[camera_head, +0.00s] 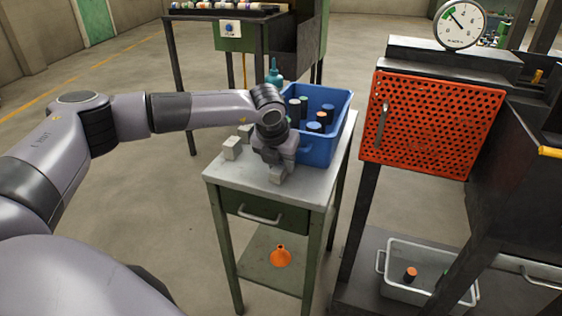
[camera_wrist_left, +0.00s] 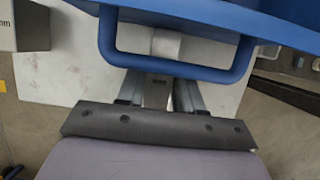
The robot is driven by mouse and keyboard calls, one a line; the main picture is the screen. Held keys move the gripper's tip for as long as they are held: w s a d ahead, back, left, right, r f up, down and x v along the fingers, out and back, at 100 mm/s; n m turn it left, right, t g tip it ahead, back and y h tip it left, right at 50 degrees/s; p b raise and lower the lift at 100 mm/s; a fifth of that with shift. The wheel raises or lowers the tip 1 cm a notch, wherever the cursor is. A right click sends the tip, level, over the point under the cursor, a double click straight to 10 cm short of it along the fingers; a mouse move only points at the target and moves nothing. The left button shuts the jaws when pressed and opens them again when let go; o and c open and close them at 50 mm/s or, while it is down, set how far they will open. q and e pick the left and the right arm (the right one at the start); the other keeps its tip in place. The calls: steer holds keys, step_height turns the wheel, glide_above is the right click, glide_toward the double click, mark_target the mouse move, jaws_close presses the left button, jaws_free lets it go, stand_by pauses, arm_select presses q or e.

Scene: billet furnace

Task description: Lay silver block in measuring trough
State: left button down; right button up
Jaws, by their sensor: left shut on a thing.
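My left gripper (camera_head: 277,168) reaches down over the front of the small work table, close to the near side of the blue crate. In the left wrist view the fingers (camera_wrist_left: 157,100) are shut on a small grey metal piece (camera_wrist_left: 156,84), which looks like the silver block; the gripper hides much of it. Two pale grey blocks, one nearer (camera_head: 232,149) and one behind it (camera_head: 245,131), stand on the table to the left of the gripper. I cannot clearly make out the measuring trough. My right gripper is not in view.
The blue crate (camera_head: 322,148) holds several dark cylinders with coloured ends; its handle (camera_wrist_left: 180,68) crosses close before the fingers. A teal bottle (camera_head: 273,76) stands behind. The table's front left top (camera_head: 226,172) is clear. An orange perforated panel (camera_head: 431,122) stands to the right.

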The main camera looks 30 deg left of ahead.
arm_select(q)
steer(key=shift+w+r, duration=0.1)
steer(key=shift+r, duration=0.85)
steer(key=s+d+b, duration=0.2)
steer(key=s+d, duration=0.2)
steer(key=s, duration=1.3)
steer(key=shift+s+d, duration=0.15)
steer(key=shift+s, duration=0.15)
steer(key=shift+f, duration=0.1)
